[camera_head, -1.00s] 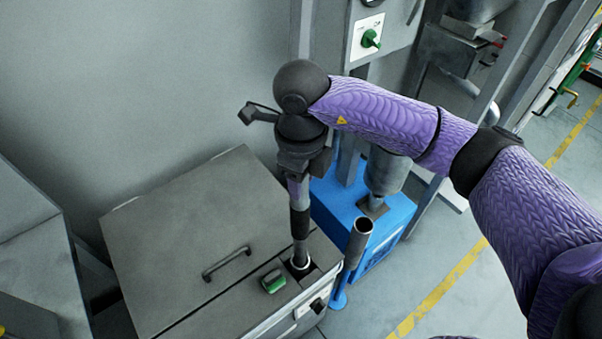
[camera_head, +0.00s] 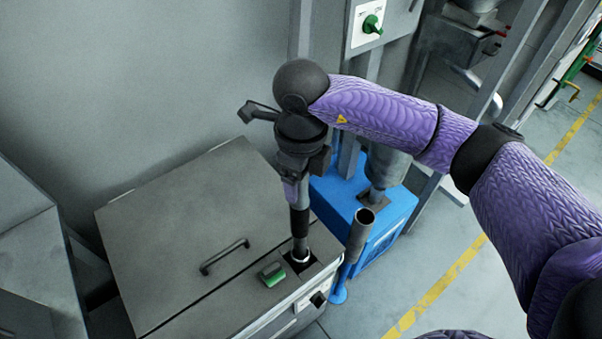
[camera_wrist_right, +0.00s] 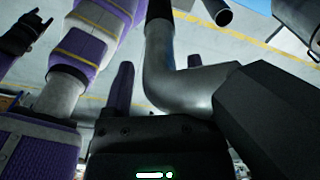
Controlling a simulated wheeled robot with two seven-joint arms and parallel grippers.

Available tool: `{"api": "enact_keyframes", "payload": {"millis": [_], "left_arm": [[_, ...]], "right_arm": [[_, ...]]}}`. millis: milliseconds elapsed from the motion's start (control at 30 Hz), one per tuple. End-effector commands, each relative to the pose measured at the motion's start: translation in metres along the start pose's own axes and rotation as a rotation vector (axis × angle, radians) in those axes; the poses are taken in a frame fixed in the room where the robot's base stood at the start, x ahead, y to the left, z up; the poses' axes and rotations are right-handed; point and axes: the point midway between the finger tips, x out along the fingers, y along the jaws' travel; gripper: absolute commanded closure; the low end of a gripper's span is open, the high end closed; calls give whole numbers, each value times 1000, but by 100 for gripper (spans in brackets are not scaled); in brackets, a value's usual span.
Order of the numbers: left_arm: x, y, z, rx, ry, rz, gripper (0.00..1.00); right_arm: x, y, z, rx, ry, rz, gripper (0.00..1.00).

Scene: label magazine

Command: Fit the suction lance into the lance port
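The suction lance (camera_head: 300,222) is a dark upright tube below my right gripper (camera_head: 294,178). Its lower end is at the lance port (camera_head: 316,268), a dark square opening at the front right of the grey cabinet lid. A pale ring shows there; how deep the end sits I cannot tell. In the right wrist view the lance is a grey bent pipe (camera_wrist_right: 190,88) between the dark fingers, so the gripper appears shut on it. A black gripper-like part (camera_wrist_right: 24,34), likely my left gripper, shows at the upper left there; its opening is unclear.
The grey cabinet lid (camera_head: 185,225) has a handle (camera_head: 225,257) and a green switch (camera_head: 272,274) beside the port. An open grey tube (camera_head: 360,235) stands just right of the port, before a blue box (camera_head: 335,200). The wall is close behind.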

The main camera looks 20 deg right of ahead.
Motion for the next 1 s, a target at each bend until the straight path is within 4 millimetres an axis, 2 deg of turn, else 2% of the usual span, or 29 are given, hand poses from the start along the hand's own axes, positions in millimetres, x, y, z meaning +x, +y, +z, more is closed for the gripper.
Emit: {"api": "enact_keyframes", "payload": {"millis": [267, 367, 600, 700, 800, 1000], "left_arm": [[0, 2, 0, -2, 0, 3, 41], [-3, 2, 0, -2, 1, 3, 41], [-11, 0, -1, 0, 1, -1, 41], [-12, -3, -1, 1, 0, -5, 41], [-12, -5, 0, 2, -1, -8, 41], [-12, -6, 0, 2, -1, -9, 41]], "right_arm": [[-1, 0, 0, 0, 1, 0, 17], [-16, 0, 0, -1, -2, -2, 17], [-77, 0, 1, -2, -2, -3, 17], [-92, 0, 0, 0, -1, -1, 17], [-99, 0, 0, 0, -1, -1, 17], [-99, 0, 0, 0, 1, 0, 17]]}}
